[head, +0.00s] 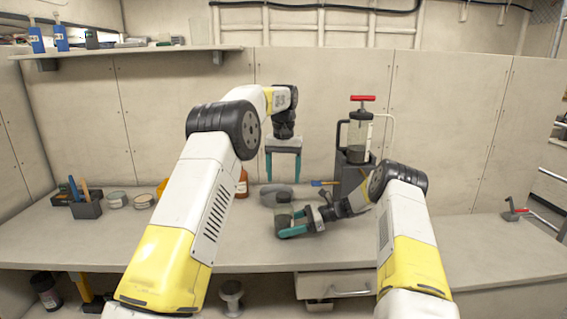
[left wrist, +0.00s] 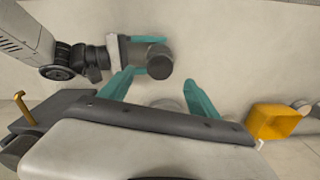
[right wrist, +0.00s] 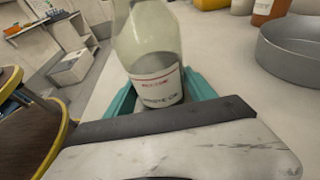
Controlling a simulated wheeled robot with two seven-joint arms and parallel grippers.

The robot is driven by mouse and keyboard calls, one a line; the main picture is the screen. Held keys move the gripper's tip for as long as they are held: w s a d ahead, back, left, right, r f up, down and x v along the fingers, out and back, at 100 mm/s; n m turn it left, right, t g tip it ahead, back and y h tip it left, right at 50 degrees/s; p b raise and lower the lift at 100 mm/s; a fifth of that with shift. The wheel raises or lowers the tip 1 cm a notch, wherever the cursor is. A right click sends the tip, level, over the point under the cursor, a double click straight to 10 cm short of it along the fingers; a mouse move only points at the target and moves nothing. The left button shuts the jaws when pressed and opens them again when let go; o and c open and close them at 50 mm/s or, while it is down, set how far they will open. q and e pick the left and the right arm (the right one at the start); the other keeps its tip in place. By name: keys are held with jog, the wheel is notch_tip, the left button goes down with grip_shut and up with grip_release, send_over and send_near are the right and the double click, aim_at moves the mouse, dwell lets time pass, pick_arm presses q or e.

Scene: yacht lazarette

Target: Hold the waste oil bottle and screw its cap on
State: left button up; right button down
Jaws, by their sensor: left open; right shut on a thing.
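The waste oil bottle (head: 284,213) is clear with a white, red-lettered label and dark oil low inside. It stands upright on the bench. My right gripper (head: 288,224) is shut around its lower body, and the bottle also fills the middle of the right wrist view (right wrist: 152,60). The bottle's top is cut off there. From above, the left wrist view shows a dark round top (left wrist: 159,66); I cannot tell whether it is a cap. My left gripper (head: 283,172) is open and empty, pointing down above the bottle. I cannot make out a separate cap.
A round grey pan (head: 272,195) lies just behind the bottle, with a brown bottle (head: 242,184) beyond it. A pump canister with a red handle (head: 361,128) stands back right. Tubs (head: 117,200) and a tool holder (head: 87,208) stand left. The bench's front left is clear.

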pick_arm(q)
jog(key=shift+r, duration=2.75)
pick_arm(e)
jog(key=shift+c, duration=1.2)
grip_release()
jog(key=shift+d, duration=0.1)
